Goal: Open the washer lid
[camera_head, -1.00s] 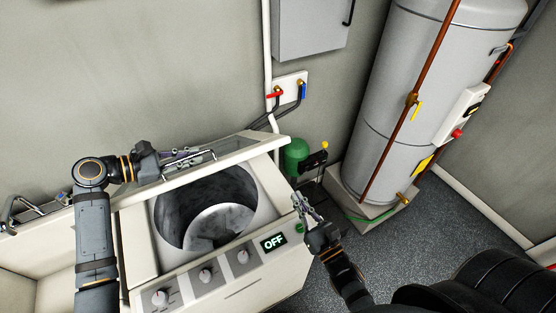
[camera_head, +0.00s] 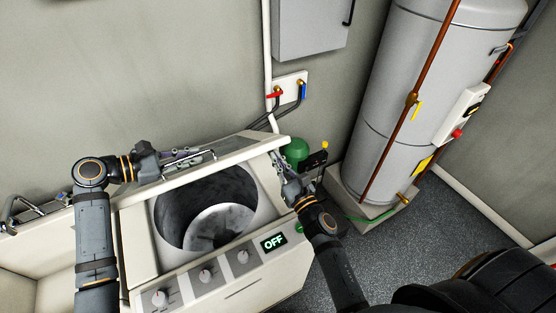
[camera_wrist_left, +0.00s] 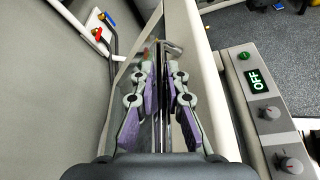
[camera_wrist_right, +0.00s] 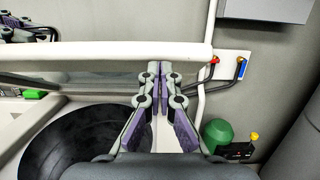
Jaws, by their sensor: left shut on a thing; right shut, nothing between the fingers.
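The white washer (camera_head: 235,285) stands at the lower left with its drum opening (camera_head: 215,205) uncovered. Its lid (camera_head: 240,145) is raised at the back; the lid edge also shows in the right wrist view (camera_wrist_right: 100,50). My left gripper (camera_head: 180,160) is at the lid's metal handle (camera_head: 200,157) and shut on it; the handle bars run between the fingers in the left wrist view (camera_wrist_left: 157,100). My right gripper (camera_head: 280,160) is shut and empty at the lid's right end. Its fingertips (camera_wrist_right: 160,70) appear just below the lid edge; contact is unclear.
A control panel with knobs and an OFF display (camera_head: 273,242) runs along the washer's front. Red and blue valves (camera_head: 290,90) are on the wall behind. A green tank (camera_head: 296,152) stands right of the washer, with a tall grey boiler (camera_head: 400,100) beyond.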

